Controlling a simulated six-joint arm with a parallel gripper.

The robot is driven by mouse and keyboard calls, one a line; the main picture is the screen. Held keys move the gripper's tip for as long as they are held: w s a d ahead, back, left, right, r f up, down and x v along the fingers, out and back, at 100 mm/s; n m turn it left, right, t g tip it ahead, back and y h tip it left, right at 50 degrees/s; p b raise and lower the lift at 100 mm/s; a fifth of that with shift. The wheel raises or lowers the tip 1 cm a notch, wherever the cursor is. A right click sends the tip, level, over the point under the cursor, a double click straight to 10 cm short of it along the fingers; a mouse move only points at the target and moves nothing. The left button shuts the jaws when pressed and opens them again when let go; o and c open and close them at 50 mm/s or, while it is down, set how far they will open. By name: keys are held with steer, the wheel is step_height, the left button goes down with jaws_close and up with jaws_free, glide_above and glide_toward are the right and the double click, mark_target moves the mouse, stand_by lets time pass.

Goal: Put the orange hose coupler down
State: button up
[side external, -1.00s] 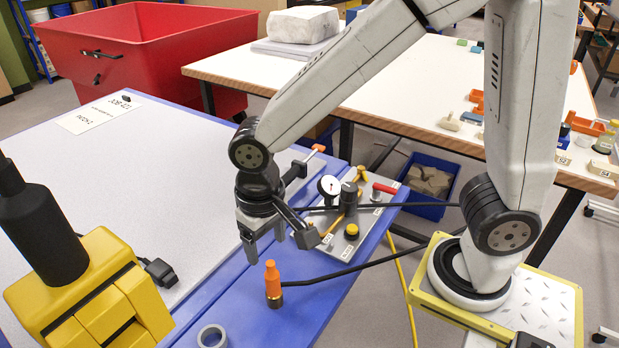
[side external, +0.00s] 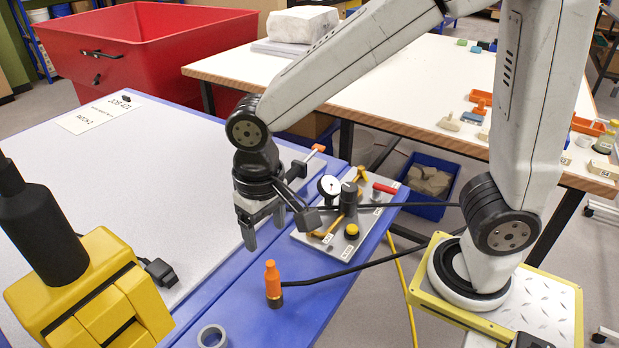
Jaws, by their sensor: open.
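The orange hose coupler (side external: 272,279) stands upright on the blue edge strip of the near table, with a dark collar at its base. My gripper (side external: 264,232) is open and empty. It points down and hangs above and behind the coupler in the picture, apart from it. Nothing hides the coupler.
A grey panel (side external: 314,240) with a gauge, a red-handled lever and a yellow knob lies right of my gripper. A grey tape ring (side external: 212,336) lies in front of the coupler. A yellow machine (side external: 85,290) stands at the left. The pale tabletop (side external: 130,170) is mostly clear.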

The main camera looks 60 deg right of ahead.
steer(key=d+f+t, duration=0.1)
steer(key=d+f, duration=0.2)
steer(key=d, duration=0.4)
steer(key=s+d+f+n+t, duration=0.1)
steer(key=d+f, duration=0.3)
steer(key=d, duration=0.4)
steer(key=shift+t, duration=0.3)
steer(key=shift+s+r, duration=0.1)
stand_by(0.3)
